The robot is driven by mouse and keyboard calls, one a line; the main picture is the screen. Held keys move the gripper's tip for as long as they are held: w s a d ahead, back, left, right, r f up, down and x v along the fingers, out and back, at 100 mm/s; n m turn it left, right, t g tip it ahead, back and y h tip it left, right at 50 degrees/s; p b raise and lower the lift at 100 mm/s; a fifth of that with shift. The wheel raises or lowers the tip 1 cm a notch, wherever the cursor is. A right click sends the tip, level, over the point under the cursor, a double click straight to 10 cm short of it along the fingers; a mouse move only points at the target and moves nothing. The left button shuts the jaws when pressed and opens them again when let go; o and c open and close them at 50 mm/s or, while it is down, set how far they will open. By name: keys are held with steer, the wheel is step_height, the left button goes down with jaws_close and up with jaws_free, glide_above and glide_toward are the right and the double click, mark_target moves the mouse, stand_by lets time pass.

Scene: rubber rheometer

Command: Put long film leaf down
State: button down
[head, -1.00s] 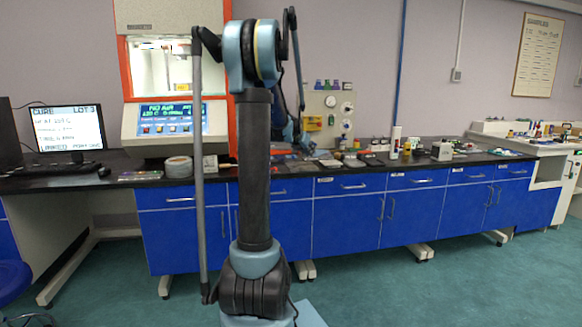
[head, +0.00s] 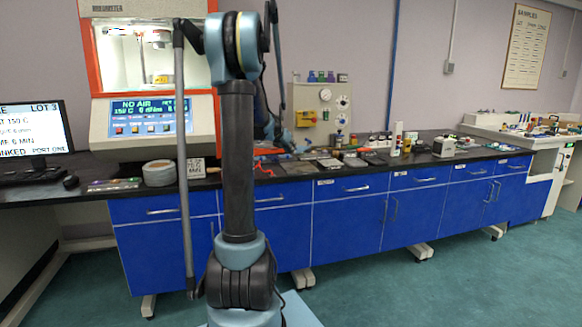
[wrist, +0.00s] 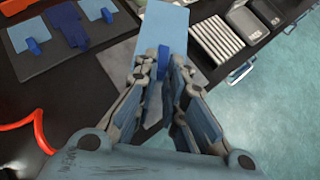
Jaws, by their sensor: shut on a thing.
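My gripper (wrist: 161,62) is shut on a long pale blue film leaf (wrist: 165,28) in the wrist view. The leaf stretches away past the fingertips over the dark bench, and the fingers hide part of it. A dark mat (wrist: 62,58) at upper left carries pale blue pieces with blue tabs (wrist: 32,45) and a darker blue piece (wrist: 67,25). I cannot tell whether the held leaf touches the bench. In the head view my arm hides the leaf.
A white slatted block (wrist: 216,40) and dark grey boxes (wrist: 247,20) stand right of the leaf. The bench edge and open floor lie beyond at right. A red curved tube (wrist: 30,125) lies at left. The rheometer (head: 150,115) stands behind my arm at left.

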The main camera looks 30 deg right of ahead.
mark_target(290, 172)
steer(key=shift+a+f, duration=0.1)
steer(key=shift+f, duration=4.25)
steer(key=c, duration=1.7)
jaws_free()
steer(key=shift+o, duration=0.2)
